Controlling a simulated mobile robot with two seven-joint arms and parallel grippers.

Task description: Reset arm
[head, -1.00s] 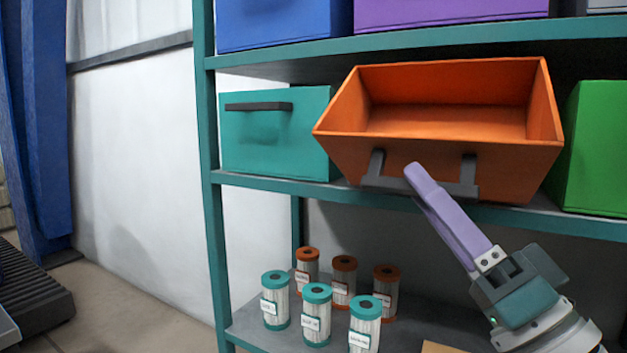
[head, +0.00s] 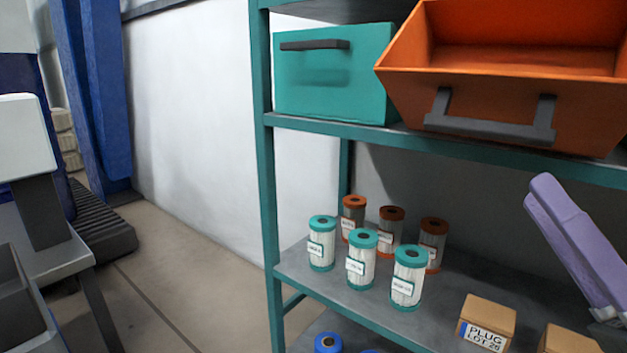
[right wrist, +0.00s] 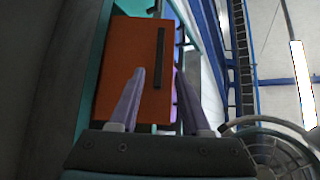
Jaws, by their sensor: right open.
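My right gripper (head: 548,195) shows at the right of the head view, its pale purple fingers pointing up and left. It is below the orange bin (head: 500,93), apart from the bin's dark handle and in front of the lower shelf. In the right wrist view the two fingers of the right gripper (right wrist: 158,74) stand apart with nothing between them. The orange bin (right wrist: 120,60) and its dark handle show beyond them. The orange bin is tilted forward on the upper shelf, its open top facing me. My left gripper is not in view.
A teal bin (head: 330,85) stands left of the orange one. On the lower shelf (head: 310,270) are teal-capped filters (head: 362,262), orange-capped filters (head: 391,228) and cardboard boxes (head: 487,318). A grey table (head: 60,262) stands at left. The floor between is clear.

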